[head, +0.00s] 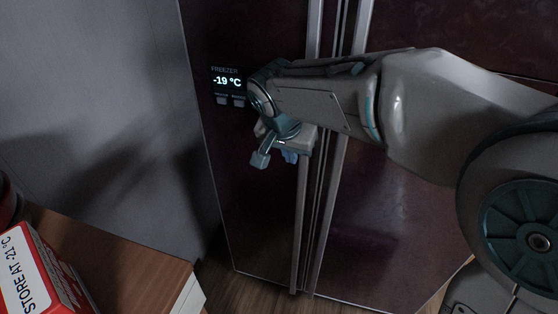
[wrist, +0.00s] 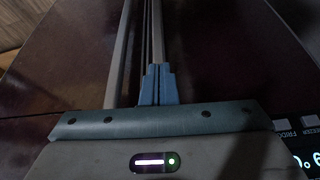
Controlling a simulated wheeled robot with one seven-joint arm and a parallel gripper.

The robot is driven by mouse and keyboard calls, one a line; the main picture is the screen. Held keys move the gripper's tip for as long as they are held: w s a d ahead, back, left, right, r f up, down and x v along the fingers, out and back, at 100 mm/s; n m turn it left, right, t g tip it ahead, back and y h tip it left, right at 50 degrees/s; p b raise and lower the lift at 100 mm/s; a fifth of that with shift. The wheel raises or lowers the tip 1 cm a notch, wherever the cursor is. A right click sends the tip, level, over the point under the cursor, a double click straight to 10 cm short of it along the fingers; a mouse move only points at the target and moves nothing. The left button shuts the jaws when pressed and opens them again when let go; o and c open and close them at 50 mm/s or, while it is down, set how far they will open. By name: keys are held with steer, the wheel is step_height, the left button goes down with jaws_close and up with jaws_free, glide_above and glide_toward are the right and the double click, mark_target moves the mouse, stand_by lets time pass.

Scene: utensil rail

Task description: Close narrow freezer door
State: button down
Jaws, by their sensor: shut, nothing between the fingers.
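The narrow freezer door (head: 255,210) is the dark maroon panel on the left in the head view, with a lit display (head: 227,82) reading FREEZER -19 °C. Its long vertical handle (head: 300,225) runs along its right edge. The door looks flush or nearly flush with the wider door (head: 375,215) beside it; a small gap cannot be ruled out. My gripper (head: 290,156) is in front of the freezer door's handle edge. In the wrist view its blue fingers (wrist: 158,75) are together and empty, over the handles; contact cannot be told.
The wider door's handle (head: 330,210) runs close beside the freezer handle. A wooden counter (head: 120,265) at lower left carries a red and white box (head: 35,275) marked STORE AT -21 °C. A grey wall (head: 100,100) stands left. Wooden floor shows below the doors.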

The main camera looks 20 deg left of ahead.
steer(key=v, duration=0.7)
steer(key=shift+w+d, duration=0.15)
steer(key=shift+d, duration=0.05)
steer(key=s+d+f+g, duration=0.1)
steer(key=s+d+f, duration=0.15)
steer(key=d, duration=1.35)
steer(key=s+d+f+n+p, duration=0.1)
steer(key=s+d+f, duration=0.6)
steer(key=d, duration=0.5)
steer(key=shift+s+f+g, duration=0.25)
steer(key=shift+s+g, duration=0.05)
steer(key=shift+s, duration=0.75)
